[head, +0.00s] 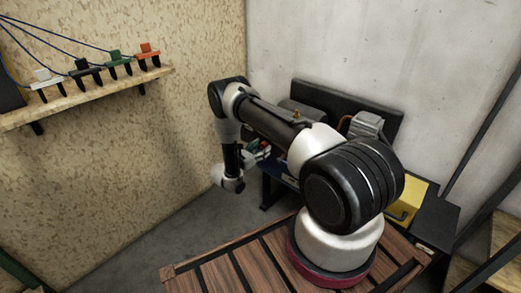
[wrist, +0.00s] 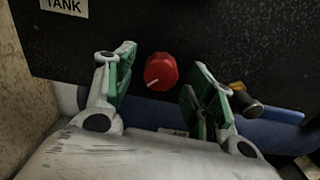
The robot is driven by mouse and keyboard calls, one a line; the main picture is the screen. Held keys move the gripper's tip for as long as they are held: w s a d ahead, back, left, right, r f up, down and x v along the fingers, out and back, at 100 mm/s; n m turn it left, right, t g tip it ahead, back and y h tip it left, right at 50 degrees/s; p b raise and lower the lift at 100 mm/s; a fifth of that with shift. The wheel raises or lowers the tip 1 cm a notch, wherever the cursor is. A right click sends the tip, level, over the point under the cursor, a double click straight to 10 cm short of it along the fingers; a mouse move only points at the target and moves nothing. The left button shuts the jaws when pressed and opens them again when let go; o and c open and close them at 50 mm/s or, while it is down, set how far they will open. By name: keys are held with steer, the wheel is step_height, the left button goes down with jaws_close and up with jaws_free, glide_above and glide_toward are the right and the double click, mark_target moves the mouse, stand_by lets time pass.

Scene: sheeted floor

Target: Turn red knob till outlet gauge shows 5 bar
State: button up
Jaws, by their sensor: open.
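The red knob (wrist: 161,72) is in the wrist view, on a dark panel (wrist: 220,40). It is round, with a white pointer mark aimed to the lower left. My gripper (wrist: 156,92) is open, with its green-padded fingers on either side of the knob in the picture and apart from it. Whether the fingertips reach the knob's depth cannot be told. In the head view my gripper (head: 258,152) is small and partly hidden, in front of the machine. A label reading "TANK" (wrist: 64,5) is cut off at the top of the wrist view. No gauge dial is visible.
A dark handle-like part (wrist: 250,104) and a blue cylinder (wrist: 265,130) lie right of and below the knob. In the head view, a wooden shelf (head: 90,97) with several coloured clamps is on the left wall. A grey motor (head: 367,126) sits on the machine.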

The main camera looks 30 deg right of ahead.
steer(key=v, duration=1.2)
steer(key=shift+f, duration=0.1)
